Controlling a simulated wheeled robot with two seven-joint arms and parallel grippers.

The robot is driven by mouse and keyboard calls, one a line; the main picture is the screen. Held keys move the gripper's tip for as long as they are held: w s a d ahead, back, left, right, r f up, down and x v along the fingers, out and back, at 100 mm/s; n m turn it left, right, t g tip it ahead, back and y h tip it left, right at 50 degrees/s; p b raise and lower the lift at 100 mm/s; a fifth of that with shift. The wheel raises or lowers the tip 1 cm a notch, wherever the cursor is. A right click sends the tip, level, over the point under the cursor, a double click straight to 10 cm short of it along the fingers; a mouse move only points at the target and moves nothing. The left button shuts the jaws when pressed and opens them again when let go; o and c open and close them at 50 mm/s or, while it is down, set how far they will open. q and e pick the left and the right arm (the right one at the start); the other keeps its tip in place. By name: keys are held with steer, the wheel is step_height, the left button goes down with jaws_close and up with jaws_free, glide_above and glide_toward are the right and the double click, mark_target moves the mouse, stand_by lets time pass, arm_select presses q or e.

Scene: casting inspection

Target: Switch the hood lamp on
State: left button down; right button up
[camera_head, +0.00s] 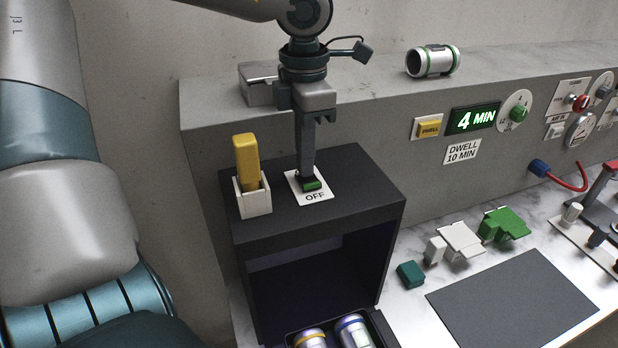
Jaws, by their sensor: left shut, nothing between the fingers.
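The dark hood (240,235) is a box with an open front. On its top lies a white plate (325,191) marked "OFF" with a small green rocker switch (314,186). My left gripper (306,180) points straight down over the plate, its fingers shut with nothing between them. Its fingertips are at the back left end of the switch and hide part of it; I cannot tell whether they touch. The lamp itself is not visible; the hood's inside looks dark with a faint violet tint. My right gripper is not in view.
A yellow block (245,158) stands in a white holder (254,200) left of the switch. Two metal cylinders sit in a tray under the hood. A dwell panel showing "4 MIN" (474,119) is behind. A dark mat (512,303) on the bench is clear.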

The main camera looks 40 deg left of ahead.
arm_select(q)
step_height(320, 180, up, 7)
steer(key=p, duration=0.2)
steer(key=shift+p, duration=0.4)
stand_by(0.3)
steer(key=shift+r, duration=0.1)
stand_by(0.5)
